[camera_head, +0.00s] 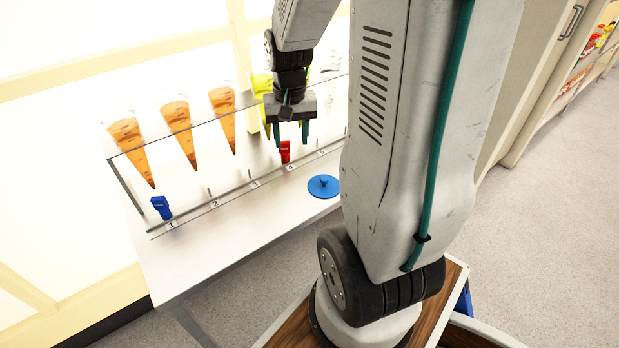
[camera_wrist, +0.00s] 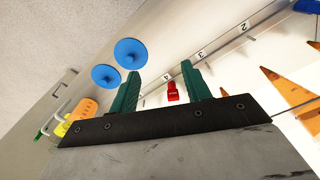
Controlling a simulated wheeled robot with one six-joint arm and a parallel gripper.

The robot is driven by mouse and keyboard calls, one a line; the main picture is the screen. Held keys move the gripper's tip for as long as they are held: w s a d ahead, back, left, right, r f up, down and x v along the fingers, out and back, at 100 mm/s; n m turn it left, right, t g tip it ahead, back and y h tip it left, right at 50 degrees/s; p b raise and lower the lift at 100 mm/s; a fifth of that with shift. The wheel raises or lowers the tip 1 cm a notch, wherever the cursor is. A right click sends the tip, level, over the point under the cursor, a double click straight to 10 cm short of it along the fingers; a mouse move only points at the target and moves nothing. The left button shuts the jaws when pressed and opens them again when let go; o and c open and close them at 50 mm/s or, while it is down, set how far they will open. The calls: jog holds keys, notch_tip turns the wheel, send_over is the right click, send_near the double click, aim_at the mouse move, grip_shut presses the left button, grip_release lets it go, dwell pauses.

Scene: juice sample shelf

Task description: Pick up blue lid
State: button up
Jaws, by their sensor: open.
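A round blue lid (camera_head: 323,186) with a small knob lies on the white shelf top, in front of the numbered strip. In the wrist view two blue discs show, an upper one (camera_wrist: 131,52) and a lower one (camera_wrist: 105,76), each with a small knob. I cannot tell which of them is the lid in the head view; my arm may hide the other there. My gripper (camera_head: 292,134) is open and empty, above the shelf near the red clip and behind the lid. Its green fingers (camera_wrist: 161,78) also show in the wrist view, with the discs beyond and left of them.
A red clip (camera_head: 285,152) stands close below my gripper, and a blue clip (camera_head: 161,207) by number 1. Several orange-filled cones (camera_head: 178,122) hang from a clear rack, with a yellow one (camera_head: 262,84) behind my gripper. The shelf's front (camera_head: 235,240) is bare.

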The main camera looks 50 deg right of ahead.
aim_at(324, 179)
jog(key=d+f+m, duration=0.1)
jog(key=d+f, duration=0.2)
jog(key=f, duration=0.1)
jog(key=s+d+f+m, duration=0.1)
jog(key=d+f, duration=0.3)
jog(key=d+f+m, duration=0.1)
jog(key=d+f, duration=0.3)
jog(key=shift+s+d+f+m, duration=0.15)
jog(key=shift+s+d+m, duration=0.1)
jog(key=shift+s+m, duration=0.15)
notch_tip(324, 179, down, 8)
jog(key=shift+s+f, duration=0.1)
jog(key=shift+f, duration=0.05)
grip_shut()
